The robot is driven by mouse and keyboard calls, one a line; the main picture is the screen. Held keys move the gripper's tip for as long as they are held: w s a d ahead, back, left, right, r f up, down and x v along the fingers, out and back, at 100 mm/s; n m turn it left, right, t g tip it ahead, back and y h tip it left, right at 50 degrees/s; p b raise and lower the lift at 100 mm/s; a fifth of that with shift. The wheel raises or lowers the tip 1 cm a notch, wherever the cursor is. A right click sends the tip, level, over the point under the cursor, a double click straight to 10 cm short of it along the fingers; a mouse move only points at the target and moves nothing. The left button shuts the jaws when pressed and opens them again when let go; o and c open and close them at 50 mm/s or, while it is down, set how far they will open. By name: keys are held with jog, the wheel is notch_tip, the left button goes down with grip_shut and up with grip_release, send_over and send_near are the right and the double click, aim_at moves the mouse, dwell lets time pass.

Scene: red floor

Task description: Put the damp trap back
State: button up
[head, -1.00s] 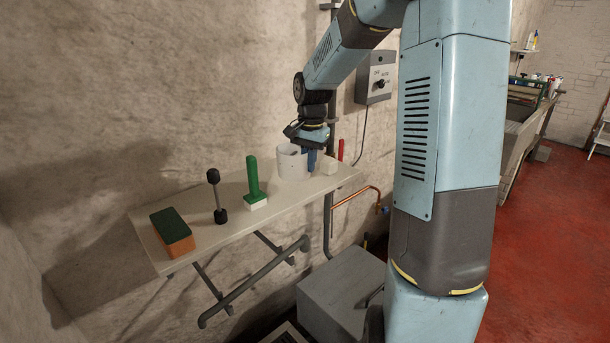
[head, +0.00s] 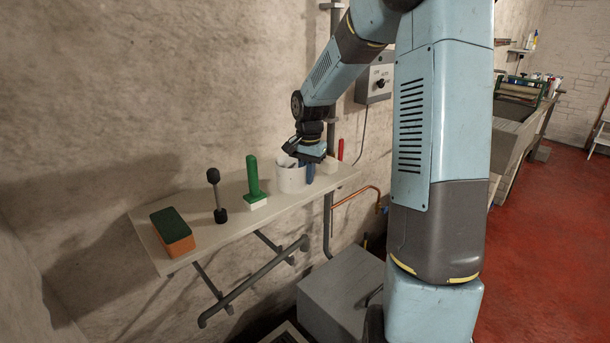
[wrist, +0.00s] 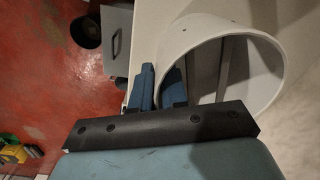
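The damp trap, which I take to be the white open tub (head: 292,180), stands upright and appears to rest on the shelf (head: 160,250), towards its right end. In the wrist view its round mouth and pale wall (wrist: 272,45) fill the upper right. My gripper (head: 303,166) is over its right rim, pointing down. In the wrist view, the blue fingers (wrist: 161,88) are close together at the tub's left wall, one outside and one apparently inside. They look shut on the wall. The fingertips are partly hidden.
A green-and-orange sponge block (head: 173,230), a dark-ended bar (head: 218,197) and a green-handled tool (head: 255,183) stand left of the tub. A small white block (head: 330,165) is close on its right. A grey box (head: 340,290) is below; a switch box (head: 376,78) is on the wall.

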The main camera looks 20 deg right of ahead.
jog(key=o, duration=0.3)
notch_tip(320, 180, up, 12)
jog(key=s+a+r+n+t+h, duration=0.1)
jog(key=s+a+r+n, duration=0.15)
jog(key=s, duration=0.55)
jog(key=s+a+r+n+t, duration=0.15)
jog(key=s+r, duration=0.25)
jog(key=s, duration=0.5)
jog(key=shift+s+f+n+t+y, duration=0.15)
jog(key=shift+s+n+t, duration=0.5)
jog(key=shift+s, duration=1.65)
jog(key=shift+s+f+n+t+y, duration=0.1)
jog(key=shift+s+f+n+t, duration=0.2)
jog(key=shift+s+n, duration=1.35)
jog(key=shift+s+f+n+t+y, duration=0.15)
jog(key=shift+s+t, duration=0.25)
jog(key=shift+s, duration=2.55)
